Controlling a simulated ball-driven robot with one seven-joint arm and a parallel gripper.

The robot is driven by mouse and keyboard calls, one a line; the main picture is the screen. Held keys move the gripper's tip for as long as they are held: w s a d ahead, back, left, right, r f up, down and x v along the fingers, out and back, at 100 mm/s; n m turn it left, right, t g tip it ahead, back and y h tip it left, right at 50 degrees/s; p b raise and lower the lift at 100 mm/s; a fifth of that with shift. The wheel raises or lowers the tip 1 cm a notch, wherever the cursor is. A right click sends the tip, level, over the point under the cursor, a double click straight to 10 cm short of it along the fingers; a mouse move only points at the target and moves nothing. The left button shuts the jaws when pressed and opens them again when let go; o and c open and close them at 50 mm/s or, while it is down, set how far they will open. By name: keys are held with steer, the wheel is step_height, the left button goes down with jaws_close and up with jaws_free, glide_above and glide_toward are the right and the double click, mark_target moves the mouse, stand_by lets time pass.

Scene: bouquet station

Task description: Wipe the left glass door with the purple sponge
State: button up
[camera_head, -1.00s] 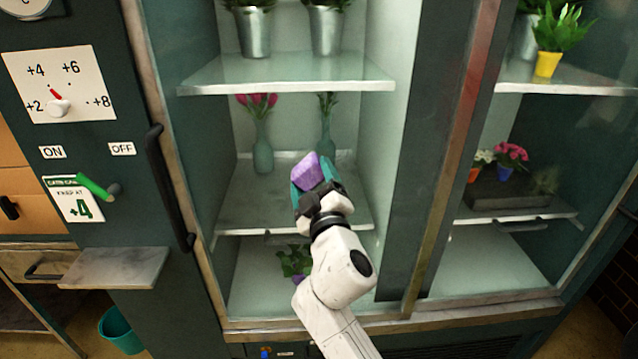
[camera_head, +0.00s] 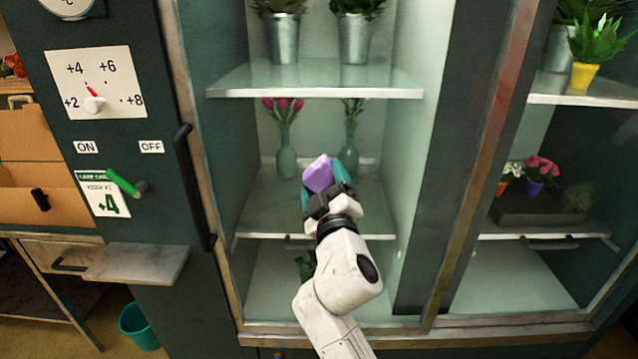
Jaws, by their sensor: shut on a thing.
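The purple sponge (camera_head: 319,174) is held between the teal fingers of my gripper (camera_head: 326,182), in the middle of the head view. My gripper is shut on it and points up and away, in front of the left glass door (camera_head: 233,140). Through the door, shelves with vases and pots show behind the gripper. I cannot tell whether the sponge touches the glass. The door's dark handle (camera_head: 193,188) is on its left side.
The right door (camera_head: 520,265) shows potted plants on shelves. Left of the cabinet doors are a dial panel (camera_head: 97,92), a green lever (camera_head: 122,182) and a protruding marble ledge (camera_head: 137,263). A teal bin (camera_head: 138,326) stands on the floor at lower left.

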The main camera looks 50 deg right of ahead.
steer(key=shift+s+d+p, duration=0.5)
steer(key=shift+s+d, duration=0.6)
steer(key=shift+s, duration=0.3)
steer(key=shift+s+d+p, duration=0.5)
steer(key=shift+s+d, duration=0.55)
steer(key=shift+s, duration=0.35)
steer(key=shift+s+d+p, duration=0.5)
steer(key=shift+s+d, duration=0.6)
steer(key=shift+s, duration=0.3)
steer(key=shift+w+a+b, duration=0.95)
steer(key=shift+w+a, duration=0.25)
steer(key=shift+w, duration=0.35)
steer(key=shift+w+a+b, duration=1)
steer(key=shift+w+a, duration=0.2)
steer(key=shift+w, duration=0.4)
steer(key=shift+w+a+b, duration=0.95)
steer(key=shift+w+a, duration=0.25)
steer(key=shift+w, duration=0.35)
steer(key=shift+s+a+f, duration=0.1)
steer(key=shift+s+a, duration=0.15)
steer(key=shift+a, duration=0.05)
steer(key=shift+s+a+b, duration=0.4)
steer(key=shift+s+a, duration=0.45)
steer(key=shift+a, duration=0.15)
steer(key=shift+s+a+b, duration=0.4)
steer(key=shift+s+a, duration=0.4)
steer(key=shift+a, duration=0.2)
steer(key=shift+s+a+b, duration=0.35)
steer(key=shift+s+a, duration=0.55)
steer(key=shift+a, duration=0.3)
